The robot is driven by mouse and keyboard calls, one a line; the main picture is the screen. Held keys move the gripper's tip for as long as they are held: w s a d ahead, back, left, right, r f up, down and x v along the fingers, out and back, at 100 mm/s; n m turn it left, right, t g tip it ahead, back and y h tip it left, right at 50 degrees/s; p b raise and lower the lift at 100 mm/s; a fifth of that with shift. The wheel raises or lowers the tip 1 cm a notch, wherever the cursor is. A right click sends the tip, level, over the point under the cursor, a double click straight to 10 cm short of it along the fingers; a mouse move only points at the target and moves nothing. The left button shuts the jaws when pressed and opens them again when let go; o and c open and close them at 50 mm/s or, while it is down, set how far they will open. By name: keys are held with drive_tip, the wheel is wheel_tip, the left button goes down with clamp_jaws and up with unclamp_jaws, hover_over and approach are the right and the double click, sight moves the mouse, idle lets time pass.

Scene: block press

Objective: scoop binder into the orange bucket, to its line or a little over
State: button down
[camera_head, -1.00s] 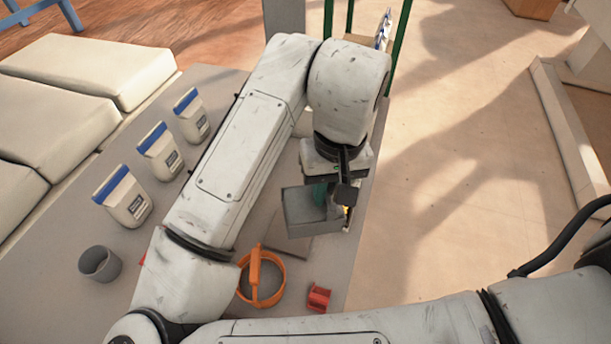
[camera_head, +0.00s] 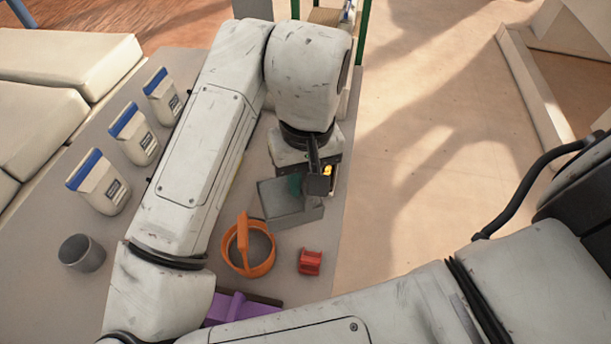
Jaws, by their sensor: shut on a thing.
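The orange bucket (camera_head: 262,270) stands on the grey table with its handle up over its mouth. Its inside looks grey; I cannot make out a line or a fill level. My gripper (camera_head: 314,182) is past the bucket, up and right of it in the picture. It is shut on what looks like a scoop, whose jaws-side grip is mostly hidden. A grey box-shaped scoop (camera_head: 297,212) with a teal part inside shows just below the gripper, apart from the bucket. I cannot tell whether it touches the table, and I see no binder for certain.
A red block-like thing (camera_head: 310,262) lies right of the bucket. A purple thing (camera_head: 240,308) is partly hidden by my arm. A grey cup (camera_head: 82,254) and three white, blue-topped containers (camera_head: 138,136) stand at the left. The table's right edge is close to the gripper.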

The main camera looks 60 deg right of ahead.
sight(273, 212)
drive_tip(key=shift+w+a+f+b, duration=0.2)
drive_tip(key=shift+f+b, duration=0.45)
drive_tip(key=shift+b, duration=0.1)
drive_tip(key=shift+w+a+f+b, duration=0.2)
drive_tip(key=shift+f+b, duration=0.45)
drive_tip(key=shift+b, duration=0.05)
drive_tip(key=shift+w+a+r+g+h+b, duration=0.3)
drive_tip(key=shift+w+a+g+h+b, duration=0.45)
drive_tip(key=shift+a+h, duration=0.1)
drive_tip(key=shift+w+a+r+g+h+b, duration=0.3)
drive_tip(key=shift+w+a+g+h+b, duration=0.45)
drive_tip(key=shift+a, duration=0.1)
wheel_tip(273, 212, up, 2)
drive_tip(key=p, duration=0.2)
drive_tip(key=shift+r+t+y+p, duration=0.2)
drive_tip(key=shift+t+y+p, duration=0.1)
drive_tip(key=shift+t+y, duration=0.1)
wheel_tip(273, 212, up, 3)
drive_tip(key=t+y+p, duration=0.1)
drive_tip(key=y+p, duration=0.1)
drive_tip(key=p, duration=0.1)
drive_tip(key=shift+f+t+p, duration=0.15)
drive_tip(key=shift+t+p, duration=0.15)
drive_tip(key=shift+t, duration=0.1)
